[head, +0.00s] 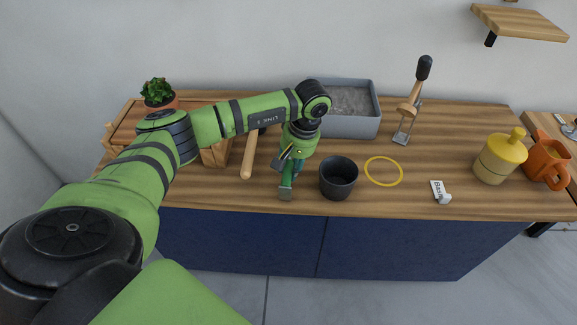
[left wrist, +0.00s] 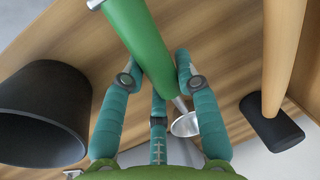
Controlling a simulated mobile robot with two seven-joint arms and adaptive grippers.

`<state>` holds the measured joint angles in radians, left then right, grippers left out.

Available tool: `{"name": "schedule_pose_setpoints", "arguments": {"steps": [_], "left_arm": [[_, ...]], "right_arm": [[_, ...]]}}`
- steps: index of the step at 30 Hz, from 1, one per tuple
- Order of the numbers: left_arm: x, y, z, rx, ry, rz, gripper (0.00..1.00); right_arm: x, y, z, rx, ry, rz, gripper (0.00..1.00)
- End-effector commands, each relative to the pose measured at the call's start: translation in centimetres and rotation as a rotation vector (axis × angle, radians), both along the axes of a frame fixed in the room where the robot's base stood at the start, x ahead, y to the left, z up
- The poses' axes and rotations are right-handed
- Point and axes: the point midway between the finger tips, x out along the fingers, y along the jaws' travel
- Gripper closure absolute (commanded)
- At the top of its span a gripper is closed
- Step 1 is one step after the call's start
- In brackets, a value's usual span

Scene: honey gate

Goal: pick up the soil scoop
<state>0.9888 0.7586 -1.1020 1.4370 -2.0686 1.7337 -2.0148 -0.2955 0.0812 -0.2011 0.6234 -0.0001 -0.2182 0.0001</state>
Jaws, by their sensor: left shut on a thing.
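My left gripper (head: 292,164) is over the front of the wooden counter, pointing down. In the left wrist view its teal fingers (left wrist: 157,64) are closed around a thick green handle. This handle belongs to what looks like the soil scoop (left wrist: 138,38). A silver cap is at one end, and a thin metal neck with a small round silver part (left wrist: 186,124) is at the other. In the head view the scoop (head: 286,191) shows just below the fingers, its upper part hidden. I cannot tell whether it touches the counter. My right gripper is not in view.
A black pot (head: 338,180) stands close right of the gripper; a wooden-handled mallet (head: 249,156) lies left. Behind are a grey bin (head: 350,123) and an upright black-gripped tool (head: 412,102). A yellow ring (head: 399,167), white tag (head: 440,192), yellow jar (head: 497,160) and orange jug (head: 549,163) are right.

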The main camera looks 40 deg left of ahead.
Motion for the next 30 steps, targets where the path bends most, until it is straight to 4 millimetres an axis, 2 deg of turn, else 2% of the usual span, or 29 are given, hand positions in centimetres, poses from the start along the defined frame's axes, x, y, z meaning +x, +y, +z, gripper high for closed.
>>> {"name": "schedule_pose_setpoints", "arguments": {"steps": [11,14,18,30], "left_arm": [[0.0,0.0,0.4,-0.001,0.002,-0.002,1.00],[0.1,0.0,1.4,-0.001,-0.002,-0.001,1.00],[0.1,0.0,3.9,-0.001,-0.006,-0.002,1.00],[1.3,-8.6,8.9,-0.003,-0.002,-0.005,1.00]], "right_arm": [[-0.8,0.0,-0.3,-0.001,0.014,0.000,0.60],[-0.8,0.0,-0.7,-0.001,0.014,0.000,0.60],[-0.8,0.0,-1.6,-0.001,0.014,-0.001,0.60],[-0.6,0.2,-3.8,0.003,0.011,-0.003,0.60]]}}
